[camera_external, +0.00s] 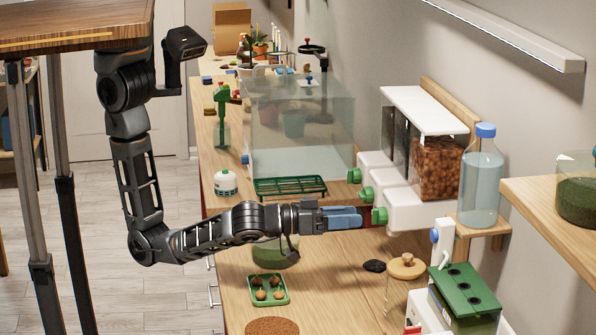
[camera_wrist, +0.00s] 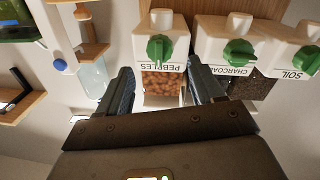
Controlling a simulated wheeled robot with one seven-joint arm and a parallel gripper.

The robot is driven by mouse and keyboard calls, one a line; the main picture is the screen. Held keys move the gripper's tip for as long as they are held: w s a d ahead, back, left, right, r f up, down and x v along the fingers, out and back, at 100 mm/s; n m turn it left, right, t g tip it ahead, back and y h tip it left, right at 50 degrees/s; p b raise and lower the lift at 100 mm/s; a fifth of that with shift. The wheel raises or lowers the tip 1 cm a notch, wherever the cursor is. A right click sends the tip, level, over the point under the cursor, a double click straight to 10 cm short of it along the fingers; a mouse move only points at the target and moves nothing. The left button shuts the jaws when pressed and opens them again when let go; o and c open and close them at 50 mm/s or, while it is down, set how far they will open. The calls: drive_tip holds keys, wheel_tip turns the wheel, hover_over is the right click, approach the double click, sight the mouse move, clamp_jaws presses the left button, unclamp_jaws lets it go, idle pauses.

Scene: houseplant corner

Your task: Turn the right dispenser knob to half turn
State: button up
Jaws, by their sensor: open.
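Three white dispensers stand in a row against the wall, each with a green knob. The nearest in the outside view holds brown pebbles (camera_external: 438,168). Its green knob (camera_external: 380,216) is the right one from my side; it also shows in the wrist view (camera_wrist: 159,49), above an upside-down PEBBLES label. Its grip ridge looks near vertical there. My gripper (camera_external: 364,217) is open and empty, level with this knob and just in front of it. In the wrist view, the fingers (camera_wrist: 160,72) are spread to either side below the knob. Contact cannot be told.
The charcoal knob (camera_wrist: 239,52) and soil knob (camera_wrist: 306,60) sit alongside. A blue-capped bottle (camera_external: 481,178) stands on a small shelf beside the dispensers. Below are a cork-lidded jar (camera_external: 406,286) and a green tray (camera_external: 268,290). A glass tank (camera_external: 300,130) stands behind my arm.

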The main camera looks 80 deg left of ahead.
sight(379, 217)
drive_tip(key=shift+w+d+p, duration=0.15)
drive_tip(key=shift+w+p, duration=0.45)
drive_tip(key=shift+w, duration=2.1)
drive_tip(key=shift+c, duration=0.4)
drive_tip(key=c, duration=1)
